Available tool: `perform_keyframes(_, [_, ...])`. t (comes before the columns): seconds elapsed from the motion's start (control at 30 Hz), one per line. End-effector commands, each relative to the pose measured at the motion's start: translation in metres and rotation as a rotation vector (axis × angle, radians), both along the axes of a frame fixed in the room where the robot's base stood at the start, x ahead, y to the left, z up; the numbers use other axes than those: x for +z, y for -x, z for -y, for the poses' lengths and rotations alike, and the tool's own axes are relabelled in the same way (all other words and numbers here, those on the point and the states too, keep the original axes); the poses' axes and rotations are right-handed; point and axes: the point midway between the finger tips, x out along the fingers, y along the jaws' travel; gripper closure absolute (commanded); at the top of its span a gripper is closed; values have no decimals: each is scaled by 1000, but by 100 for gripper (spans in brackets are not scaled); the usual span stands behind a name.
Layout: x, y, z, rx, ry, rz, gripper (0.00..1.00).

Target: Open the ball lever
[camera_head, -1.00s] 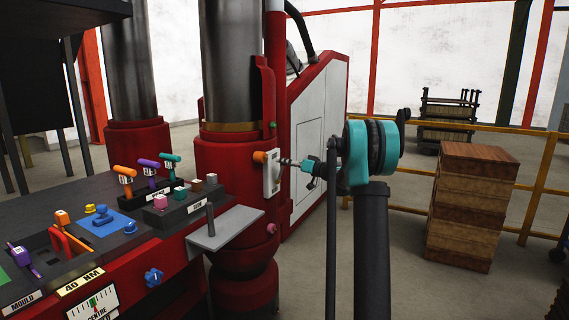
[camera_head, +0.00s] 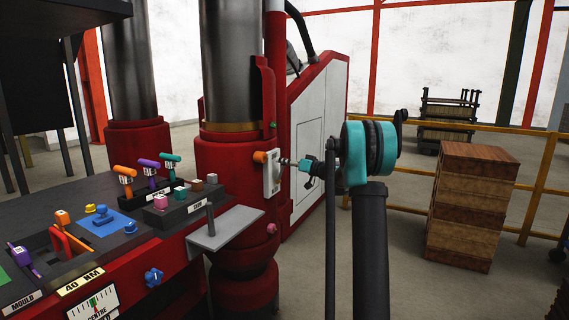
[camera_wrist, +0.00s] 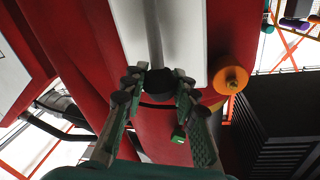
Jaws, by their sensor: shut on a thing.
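The ball lever (camera_head: 287,161) is a thin grey rod that sticks out from a white plate (camera_head: 272,176) on the red press column. In the wrist view the lever's rod (camera_wrist: 154,38) runs down over the white plate to a dark ball (camera_wrist: 158,86) at its end. My gripper (camera_head: 303,164) is at the lever's outer end. In the wrist view my gripper (camera_wrist: 159,84) has its ridged fingers closed in on both sides of the ball, shut on it. The fingers hide part of the ball's sides.
An orange knob (camera_head: 260,157) sits beside the plate. A grey shelf (camera_head: 225,229) and a control panel with several coloured levers (camera_head: 110,190) are to the left. A yellow railing (camera_head: 480,130) and a stack of brown blocks (camera_head: 470,205) stand right.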

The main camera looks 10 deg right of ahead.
Motion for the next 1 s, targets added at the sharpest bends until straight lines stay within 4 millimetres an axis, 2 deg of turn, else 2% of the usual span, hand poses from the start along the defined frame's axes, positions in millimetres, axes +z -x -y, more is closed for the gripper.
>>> perform_keyframes(0.43, [-4,4,8,-1,-68,49,100])
perform_keyframes(1.0, [-34,29,41,-3,-431,314,100])
